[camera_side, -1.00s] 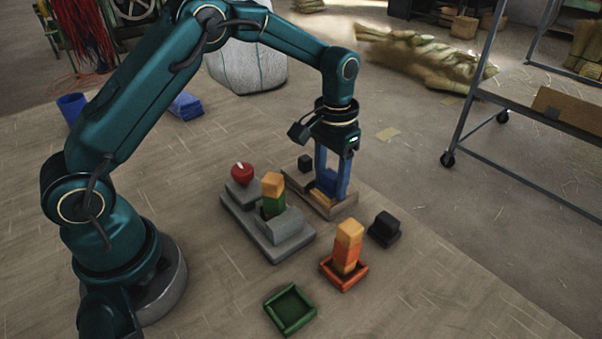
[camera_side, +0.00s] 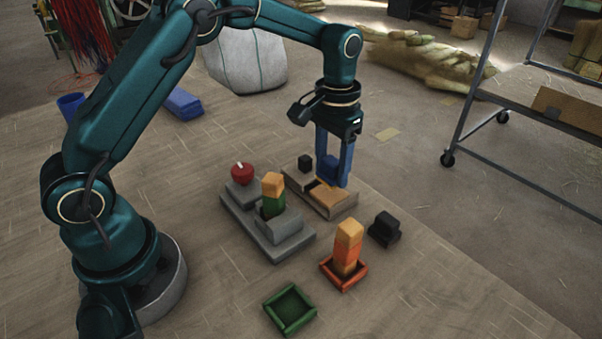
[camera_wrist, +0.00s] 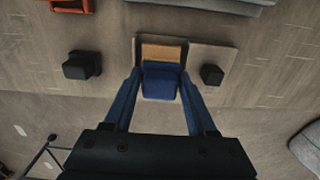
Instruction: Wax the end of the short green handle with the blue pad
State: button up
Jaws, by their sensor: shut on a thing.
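My gripper (camera_side: 333,180) is shut on the blue pad (camera_side: 328,169) and holds it above the wooden tray (camera_side: 340,208). In the wrist view the blue pad (camera_wrist: 159,82) sits between my two blue fingers, with a tan block (camera_wrist: 162,52) showing beyond it in the tray. The short green handle (camera_side: 273,206) stands upright in a grey fixture (camera_side: 284,232), with an orange-tan end (camera_side: 273,182) on top. The fixture hides its lower part. My gripper is to the right of and behind the handle, apart from it.
A red knob (camera_side: 243,173) tops the fixture's back end. An orange tray (camera_side: 352,281) holds an upright orange handle (camera_side: 348,247). An empty green tray (camera_side: 290,309) lies in front. Black blocks stand beside the trays, one at the right (camera_side: 384,230). Free table lies at the front right.

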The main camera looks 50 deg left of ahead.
aim_at(332, 160)
jog(key=shift+r, duration=1.9)
